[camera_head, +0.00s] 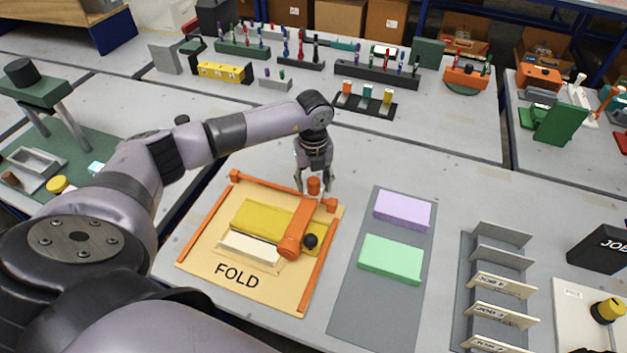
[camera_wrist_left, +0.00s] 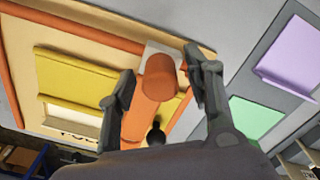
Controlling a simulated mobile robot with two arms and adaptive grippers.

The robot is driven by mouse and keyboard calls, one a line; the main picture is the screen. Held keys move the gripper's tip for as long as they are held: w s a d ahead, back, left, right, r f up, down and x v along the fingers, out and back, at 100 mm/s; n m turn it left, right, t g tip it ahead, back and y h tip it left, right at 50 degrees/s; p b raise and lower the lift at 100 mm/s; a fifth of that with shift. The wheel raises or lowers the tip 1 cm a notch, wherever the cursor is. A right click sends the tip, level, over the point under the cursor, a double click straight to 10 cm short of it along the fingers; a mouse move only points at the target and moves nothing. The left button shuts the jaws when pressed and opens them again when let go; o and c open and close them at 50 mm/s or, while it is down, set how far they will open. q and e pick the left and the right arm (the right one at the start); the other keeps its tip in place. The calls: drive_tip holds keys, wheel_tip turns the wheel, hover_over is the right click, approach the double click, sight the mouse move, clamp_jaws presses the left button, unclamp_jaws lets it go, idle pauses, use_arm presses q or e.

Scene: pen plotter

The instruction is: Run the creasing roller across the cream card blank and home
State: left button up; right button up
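The orange creasing roller (camera_head: 298,232) lies across the right part of the tan FOLD board (camera_head: 196,262), with a black knob beside its near end. An upright orange post (camera_head: 314,185) stands at its far end. The cream card blank (camera_head: 250,247) lies left of the roller, partly under a yellow plate (camera_head: 265,219). My left gripper (camera_head: 315,184) is over the far end, fingers down on either side of the post. In the left wrist view, the orange post (camera_wrist_left: 160,72) sits between the open fingers, with a gap visible at the right finger. My right gripper is not in view.
Orange rails (camera_head: 319,262) edge the board. To the right, a grey mat (camera_head: 366,310) holds a lilac block (camera_head: 402,210) and a green block (camera_head: 390,258). A slotted rack (camera_head: 500,285) stands farther right. Pen holders (camera_head: 362,100) stand behind; the table between is clear.

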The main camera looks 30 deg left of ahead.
use_arm(q)
clamp_jaws()
idle(0.4)
